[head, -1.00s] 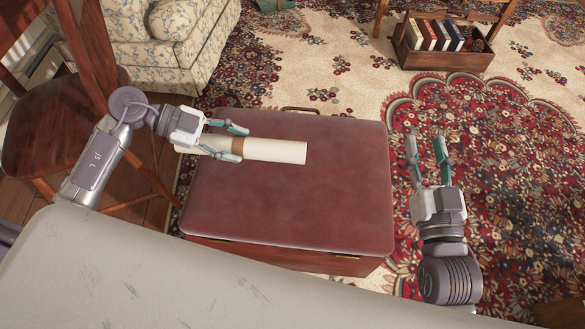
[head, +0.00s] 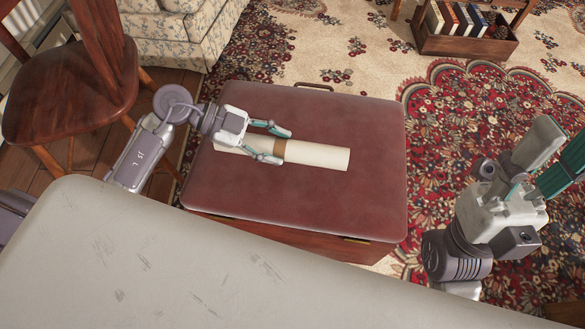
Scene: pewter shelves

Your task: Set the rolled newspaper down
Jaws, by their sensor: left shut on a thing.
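The rolled newspaper (head: 318,156) is a cream roll with a brown band, lying level over the chest's dark red padded top (head: 330,112). My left gripper (head: 278,143) is shut on it near the band, at its left part. The roll is very low over the top or on it; I cannot tell whether it touches. My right gripper (head: 535,170) is raised over the rug at the right, turned and partly cut by the picture's edge. I cannot tell how far its fingers are apart.
The red top is bare around the roll. A wooden chair (head: 70,95) stands at the left and a flowered sofa (head: 175,38) behind. A wooden crate of books (head: 465,45) stands on the patterned rug at the back right. A pale grey surface (head: 150,265) fills the front.

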